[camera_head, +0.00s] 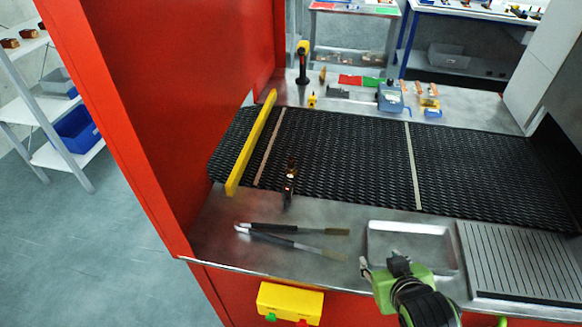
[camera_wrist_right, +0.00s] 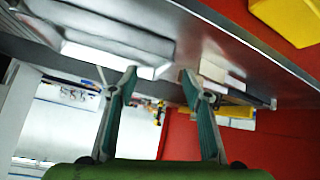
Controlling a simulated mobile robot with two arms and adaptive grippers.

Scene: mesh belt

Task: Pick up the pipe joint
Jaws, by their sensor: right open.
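A small dark object with coppery glints, which looks like the pipe joint (camera_head: 290,180), sits at the near edge of the black mesh belt (camera_head: 345,155), left of centre. Its exact shape is too small to tell. My right gripper (camera_head: 383,264) is low in the head view, by the near edge of the steel counter, to the right of and nearer than the joint and well apart from it. In the right wrist view its two fingers (camera_wrist_right: 157,76) are spread, with nothing between them. My left gripper is not in view.
A shallow metal tray (camera_head: 410,228) and a ribbed plate (camera_head: 520,262) are to the right. A yellow bar (camera_head: 251,143) crosses the belt's left end beside a red wall (camera_head: 175,110). Tools lie behind the belt.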

